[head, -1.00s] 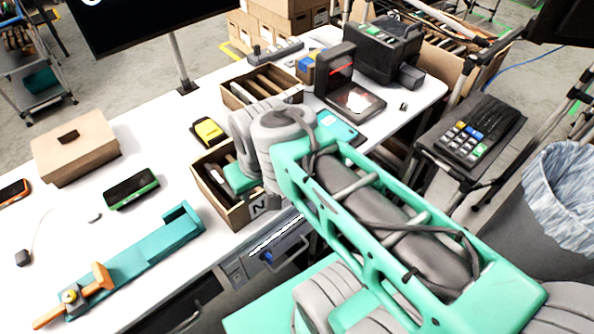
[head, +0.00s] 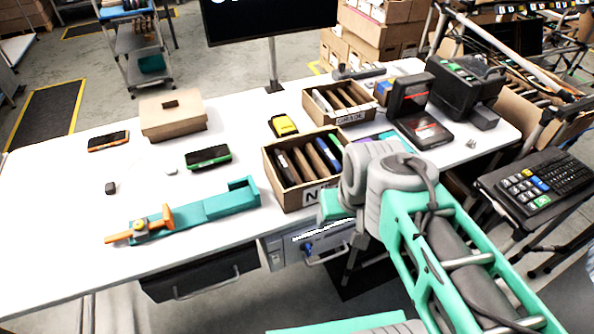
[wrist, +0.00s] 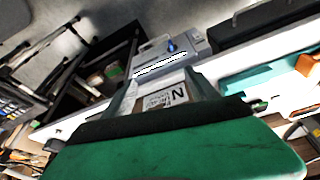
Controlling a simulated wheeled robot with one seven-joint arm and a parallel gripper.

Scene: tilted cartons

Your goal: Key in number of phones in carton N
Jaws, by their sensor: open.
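Carton N (head: 268,172) is a brown open box near the table's front edge. It holds several upright items, dark phone-like slabs and brown dividers, one with a blue edge; its right part is partly covered by my arm. Its N label (head: 314,194) also shows in the wrist view (wrist: 178,93). My gripper (head: 332,206) is in front of the carton's right front corner; I cannot tell if it touches. In the wrist view my gripper (wrist: 165,100) is open, with the label visible between its teal fingers. A black keypad (head: 541,187) with coloured keys stands on a side stand at right.
A second carton (head: 372,113) labelled GRADE stands behind. A yellow device (head: 284,126), a green-edged phone (head: 208,156), a lidded box (head: 172,117) and a teal fixture (head: 205,210) are on the table. A black scanner-like device (head: 423,131) stands right.

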